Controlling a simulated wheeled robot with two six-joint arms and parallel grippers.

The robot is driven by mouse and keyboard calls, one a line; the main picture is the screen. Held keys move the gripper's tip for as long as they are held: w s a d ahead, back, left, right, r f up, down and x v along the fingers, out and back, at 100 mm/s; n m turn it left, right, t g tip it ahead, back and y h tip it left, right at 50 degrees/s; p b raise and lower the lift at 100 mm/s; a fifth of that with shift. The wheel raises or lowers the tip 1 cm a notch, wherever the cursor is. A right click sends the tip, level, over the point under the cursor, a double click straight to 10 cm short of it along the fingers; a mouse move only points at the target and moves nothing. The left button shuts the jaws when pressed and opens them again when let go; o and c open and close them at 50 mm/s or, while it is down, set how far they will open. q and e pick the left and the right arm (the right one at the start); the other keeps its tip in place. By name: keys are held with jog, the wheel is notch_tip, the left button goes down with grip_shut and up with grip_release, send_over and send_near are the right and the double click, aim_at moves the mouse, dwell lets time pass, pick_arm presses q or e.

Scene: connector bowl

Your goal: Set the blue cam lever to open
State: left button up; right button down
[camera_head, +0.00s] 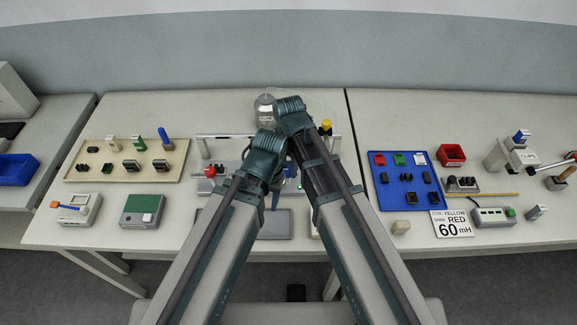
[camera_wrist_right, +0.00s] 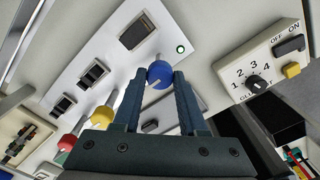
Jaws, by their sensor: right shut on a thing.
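The blue cam lever shows in the right wrist view as a round blue knob (camera_wrist_right: 160,76) on a metal stem at a white panel (camera_wrist_right: 112,58). My right gripper (camera_wrist_right: 160,78) has its two dark fingers on either side of this knob and is shut on it. A small blue part (camera_head: 290,172), likely the same knob, shows between my arms in the head view. Whether the lever stands at open or closed cannot be read. My left arm reaches to the middle of the bench, but its fingertips are hidden behind the arm links.
A yellow knob (camera_wrist_right: 102,117) and a red knob (camera_wrist_right: 68,142) stand in line beside the blue one. A dial box (camera_wrist_right: 258,78) with a yellow button is at the right. In the head view, a beige tray (camera_head: 90,176) and a blue mat (camera_head: 397,197) flank my arms.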

dwell(0.3)
jog(key=shift+c, duration=2.2)
grip_release()
jog(key=shift+r, duration=0.15)
notch_tip(320, 180, up, 14)
jog(key=p, duration=1.3)
jog(key=shift+f+p, duration=0.25)
jog(key=shift+p, duration=0.15)
jog(key=shift+d, duration=0.1)
